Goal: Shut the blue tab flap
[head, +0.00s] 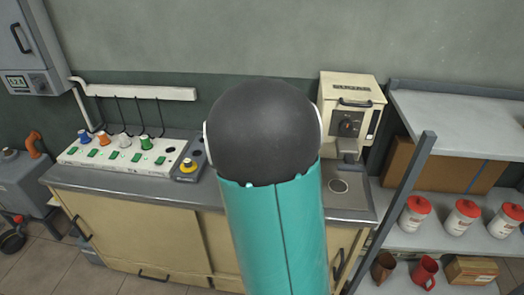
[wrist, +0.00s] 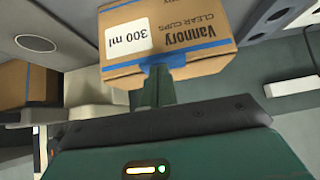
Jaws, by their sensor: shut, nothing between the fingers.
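In the wrist view a cardboard box (wrist: 185,30) printed "Vannory clear cups 300 ml" shows at the top centre. A blue strip runs along its lower edge, and a small blue tab (wrist: 167,57) sits at the middle of that edge. My gripper (wrist: 157,78) is shut and empty, its tip right by the blue tab. I cannot tell whether they touch, nor how far the flap stands open. In the head view my arm blocks the middle of the counter, and neither this box nor my gripper shows there.
The counter (head: 130,185) carries a white switch panel (head: 120,152) with coloured knobs at left and a cream press machine (head: 350,105) at right. A shelf (head: 470,235) at right holds a larger cardboard box (head: 440,165) and red-lidded jars (head: 462,218). A grey post (head: 405,195) stands before it.

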